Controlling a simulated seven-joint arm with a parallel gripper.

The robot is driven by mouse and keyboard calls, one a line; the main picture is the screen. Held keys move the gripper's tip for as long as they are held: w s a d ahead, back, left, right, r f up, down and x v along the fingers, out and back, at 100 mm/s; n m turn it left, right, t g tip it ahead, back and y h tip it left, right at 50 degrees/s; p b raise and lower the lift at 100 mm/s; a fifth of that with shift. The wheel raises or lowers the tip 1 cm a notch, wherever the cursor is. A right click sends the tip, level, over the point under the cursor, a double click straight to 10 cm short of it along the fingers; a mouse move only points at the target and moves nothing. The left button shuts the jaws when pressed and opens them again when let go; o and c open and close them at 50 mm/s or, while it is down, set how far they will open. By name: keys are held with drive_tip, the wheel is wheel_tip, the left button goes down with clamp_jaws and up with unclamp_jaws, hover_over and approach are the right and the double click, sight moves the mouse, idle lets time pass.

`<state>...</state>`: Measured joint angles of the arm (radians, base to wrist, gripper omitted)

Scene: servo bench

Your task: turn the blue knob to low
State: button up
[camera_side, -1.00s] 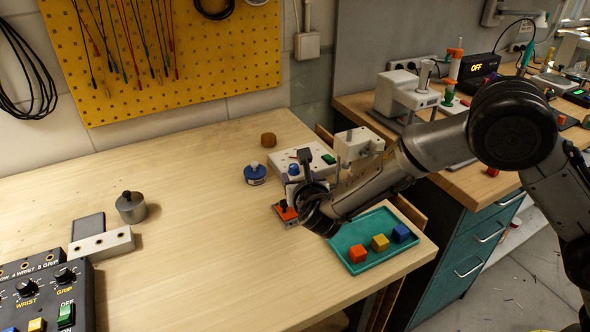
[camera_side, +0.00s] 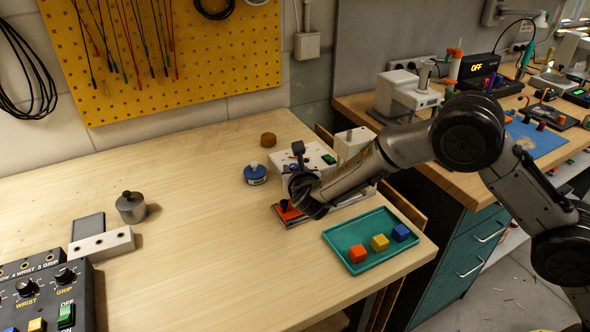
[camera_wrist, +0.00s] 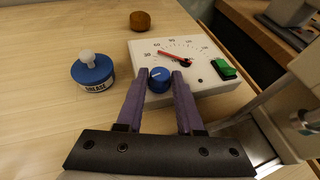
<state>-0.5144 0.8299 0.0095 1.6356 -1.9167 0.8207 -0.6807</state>
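The blue knob (camera_wrist: 159,82) is on the front of a white meter box (camera_wrist: 205,85) in the wrist view. The box has a dial scale and a red needle, which points to the left, low-numbered part of the scale. My gripper (camera_wrist: 160,73) has its two purple fingers on either side of the knob, with almost no gap visible. I cannot tell whether they press on it. No setting label at the knob is readable. In the side view my gripper (camera_side: 299,170) is at the front of the meter box (camera_side: 318,157) and hides much of the knob's area.
A blue grease tin (camera_wrist: 92,72) stands just left of the box. A brown round piece (camera_wrist: 140,20) lies behind. A green switch (camera_wrist: 224,68) is on the box's right. A teal tray (camera_side: 345,267) with coloured cubes lies in front.

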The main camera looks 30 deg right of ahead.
clamp_jaws()
drive_tip(key=shift+d, duration=0.1)
drive_tip(key=shift+d+n+t+y, duration=0.15)
drive_tip(key=shift+n+t+y, duration=0.15)
drive_tip(key=shift+n+y, duration=0.75)
drive_tip(key=shift+d+r+n+y, duration=0.1)
drive_tip(key=shift+d+n+y, duration=0.1)
drive_tip(key=shift+n+y, duration=1.35)
drive_tip(key=shift+y, duration=0.3)
drive_tip(key=o, duration=0.5)
unclamp_jaws()
drive_tip(key=shift+s, duration=0.1)
